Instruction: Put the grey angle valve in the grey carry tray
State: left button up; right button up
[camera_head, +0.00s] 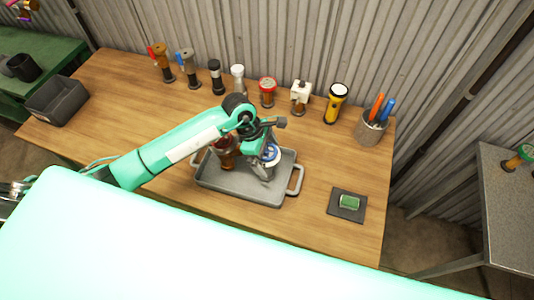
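The grey carry tray (238,193), with a handle at each end, lies on the wooden bench. My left arm reaches over it, and my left gripper (268,150) is low over its right half. A grey piece with a blue ring (271,154) shows at this gripper, in or just above the tray. It may be the grey angle valve, but the gripper partly covers it. The fingertips are not clear enough to tell whether they are shut on it. A copper-brown fitting (228,160) stands in the tray's left half, partly behind my arm. My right gripper is not in view.
Along the back stand a brass valve with red lever (162,62), a grey valve with blue lever (189,70), several fittings, a yellow torch (335,103) and a tool cup (369,130). A dark bin (57,100) is left. A green block (348,202) lies on a dark mat.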

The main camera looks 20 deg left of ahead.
pick_arm(q)
jog(key=shift+r, duration=0.25)
jog(key=b+v, duration=0.3)
jog(key=v, duration=0.8)
jog(key=shift+a+r, duration=0.25)
jog(key=shift+r, duration=0.05)
